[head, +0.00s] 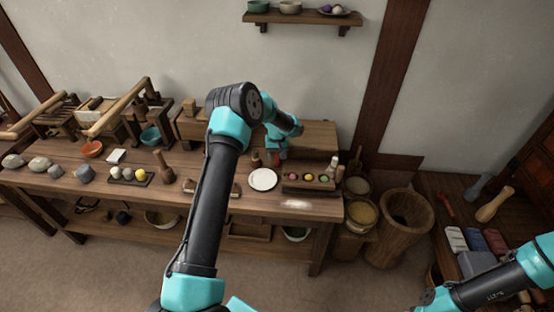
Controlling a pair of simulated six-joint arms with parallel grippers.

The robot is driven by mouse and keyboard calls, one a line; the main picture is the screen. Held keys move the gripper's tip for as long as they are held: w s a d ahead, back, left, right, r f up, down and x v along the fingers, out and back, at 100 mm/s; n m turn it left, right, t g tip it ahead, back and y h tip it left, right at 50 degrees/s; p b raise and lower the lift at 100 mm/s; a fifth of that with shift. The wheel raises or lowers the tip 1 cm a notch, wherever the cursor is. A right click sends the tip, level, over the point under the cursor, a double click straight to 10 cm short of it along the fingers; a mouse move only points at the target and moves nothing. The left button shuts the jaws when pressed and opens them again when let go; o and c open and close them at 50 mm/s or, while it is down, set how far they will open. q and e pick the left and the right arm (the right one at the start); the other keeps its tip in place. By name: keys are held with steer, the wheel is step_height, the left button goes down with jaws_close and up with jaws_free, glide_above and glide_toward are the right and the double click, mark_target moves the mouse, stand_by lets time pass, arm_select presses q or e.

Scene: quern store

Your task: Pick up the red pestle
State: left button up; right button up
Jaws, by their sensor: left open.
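A red pestle (446,204) with a narrow handle lies on the dark bench at the right. A grey pestle (478,187) and a pale wooden pestle (495,205) lie to its right. My left gripper (275,160) is open over the back of the long wooden table, far to the left of the red pestle. A small dark red thing shows at its fingers; I cannot tell what it is. My right arm comes in at the lower right, below the red pestle; its gripper is out of view.
The long table (240,203) holds a white plate (262,180), a tray of coloured balls (308,187), stones and bowls. A wooden mortar (400,225) stands between table and dark bench. Folded cloths (474,240) lie in front of the pestles.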

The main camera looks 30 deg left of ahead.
arm_select(q)
steer(key=c, duration=1)
steer(key=shift+r, duration=0.1)
step_height(320, 180, up, 18)
steer(key=shift+f, duration=0.1)
stand_by(0.4)
stand_by(0.4)
